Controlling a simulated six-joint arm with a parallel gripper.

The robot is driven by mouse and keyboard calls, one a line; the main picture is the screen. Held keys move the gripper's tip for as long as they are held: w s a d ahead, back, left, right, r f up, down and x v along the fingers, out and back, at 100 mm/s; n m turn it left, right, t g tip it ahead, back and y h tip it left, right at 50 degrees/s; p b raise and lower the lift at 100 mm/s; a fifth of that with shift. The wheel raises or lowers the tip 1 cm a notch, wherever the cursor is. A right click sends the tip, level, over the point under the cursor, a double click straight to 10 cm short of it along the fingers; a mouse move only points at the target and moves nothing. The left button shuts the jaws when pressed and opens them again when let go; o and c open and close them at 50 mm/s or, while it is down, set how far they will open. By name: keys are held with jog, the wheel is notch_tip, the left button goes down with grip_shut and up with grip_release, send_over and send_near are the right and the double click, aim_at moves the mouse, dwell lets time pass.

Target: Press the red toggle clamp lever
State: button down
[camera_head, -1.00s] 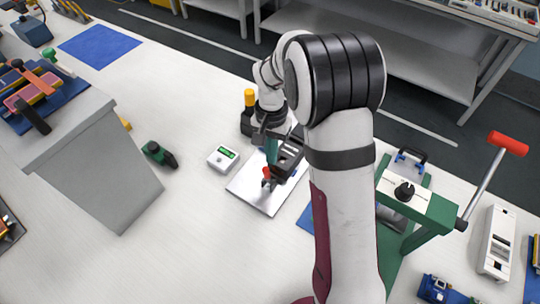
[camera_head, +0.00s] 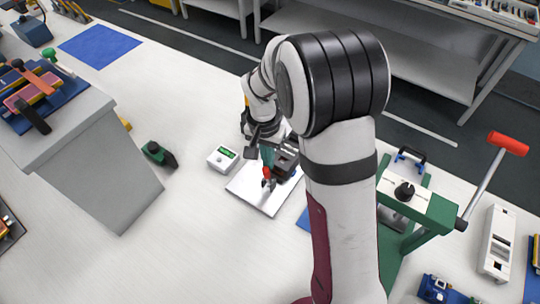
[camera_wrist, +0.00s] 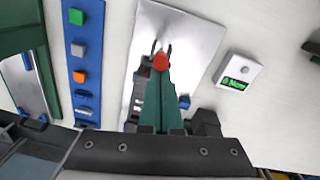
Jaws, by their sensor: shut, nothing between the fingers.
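The toggle clamp's red lever tip (camera_head: 267,173) shows on the silver plate (camera_head: 262,203) near the middle of the bench. In the wrist view the red lever tip (camera_wrist: 160,62) appears right at the end of my teal fingers, with dark metal prongs beyond it. I cannot tell whether the fingers touch it. My gripper (camera_head: 267,158) is shut and empty, pointing down over the plate; its fingertips also show in the wrist view (camera_wrist: 160,78). The rest of the clamp is largely hidden by my fingers and wrist.
A white meter (camera_head: 222,158) with a green display stands left of the plate. A green press (camera_head: 430,208) with a red-ended handle (camera_head: 508,143) stands to the right. A grey pedestal (camera_head: 95,165) is at the left.

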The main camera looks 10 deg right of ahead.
jog(key=shift+s+a, duration=0.1)
jog(key=shift+a, duration=0.05)
jog(key=shift+s+a+t+h, duration=0.7)
jog(key=shift+t+h, duration=0.2)
jog(key=shift+t, duration=0.1)
jog(key=s+a+f+t+h, duration=0.1)
jog(key=t+h, duration=0.1)
jog(key=s+a+f+t+h, duration=0.1)
jog(key=s+a+t+h, duration=0.1)
jog(key=shift+f+h, duration=0.2)
jog(key=shift+h, duration=0.1)
jog(key=shift+s+a+f+t+h, duration=0.5)
jog(key=shift+f+t+h, duration=0.2)
jog(key=shift+t, duration=0.2)
jog(key=shift+s+a+f, duration=0.25)
jog(key=shift+f, duration=0.45)
jog(key=shift+s+a+f, duration=0.2)
jog(key=shift+s+f, duration=0.05)
jog(key=shift+f, duration=0.45)
